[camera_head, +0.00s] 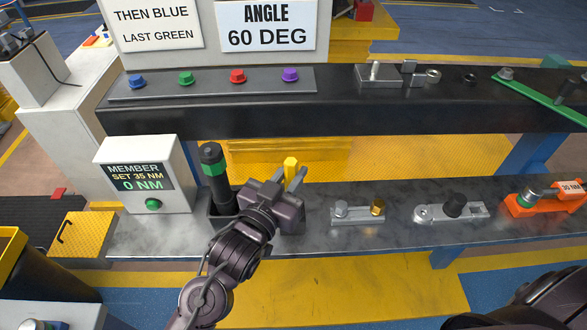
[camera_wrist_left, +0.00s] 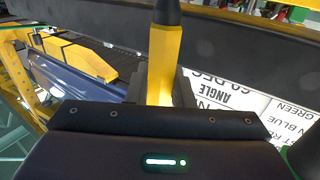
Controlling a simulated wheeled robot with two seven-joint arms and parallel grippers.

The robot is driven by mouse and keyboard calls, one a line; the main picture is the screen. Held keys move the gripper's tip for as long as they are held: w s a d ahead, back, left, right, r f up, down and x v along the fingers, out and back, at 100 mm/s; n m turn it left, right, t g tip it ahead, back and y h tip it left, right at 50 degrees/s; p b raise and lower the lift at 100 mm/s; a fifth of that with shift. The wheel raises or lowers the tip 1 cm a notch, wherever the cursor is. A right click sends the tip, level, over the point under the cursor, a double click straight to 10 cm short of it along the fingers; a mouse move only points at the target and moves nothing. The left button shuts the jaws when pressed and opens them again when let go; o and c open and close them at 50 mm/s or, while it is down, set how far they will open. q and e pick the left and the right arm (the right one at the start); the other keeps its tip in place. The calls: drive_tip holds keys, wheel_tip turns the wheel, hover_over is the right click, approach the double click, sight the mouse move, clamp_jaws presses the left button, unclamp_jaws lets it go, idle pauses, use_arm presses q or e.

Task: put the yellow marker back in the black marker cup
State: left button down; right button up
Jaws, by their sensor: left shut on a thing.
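The yellow marker (camera_head: 290,166) is held between the fingers of my left gripper (camera_head: 292,179), above the grey lower shelf. In the left wrist view the marker (camera_wrist_left: 164,65) stands between the fingers, with a dark end at the top. A black open holder (camera_head: 222,229) sits on the shelf just left of the gripper, partly hidden by my arm. A black cylinder with a green band (camera_head: 213,170) stands in it. I cannot tell whether this holder is the marker cup. My right gripper is not in view.
A white box with a display (camera_head: 148,178) stands left of the holder. Metal fittings (camera_head: 357,215) and an orange tool (camera_head: 545,200) lie to the right on the shelf. A dark upper beam (camera_head: 330,115) with coloured knobs runs behind the gripper.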

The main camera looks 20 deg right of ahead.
use_arm(q)
drive_tip(key=shift+w+d+f, duration=0.1)
drive_tip(key=shift+w+f, duration=0.05)
wheel_tip(320, 180, down, 2)
drive_tip(key=shift+b, duration=0.4)
drive_tip(key=shift+f, duration=0.6)
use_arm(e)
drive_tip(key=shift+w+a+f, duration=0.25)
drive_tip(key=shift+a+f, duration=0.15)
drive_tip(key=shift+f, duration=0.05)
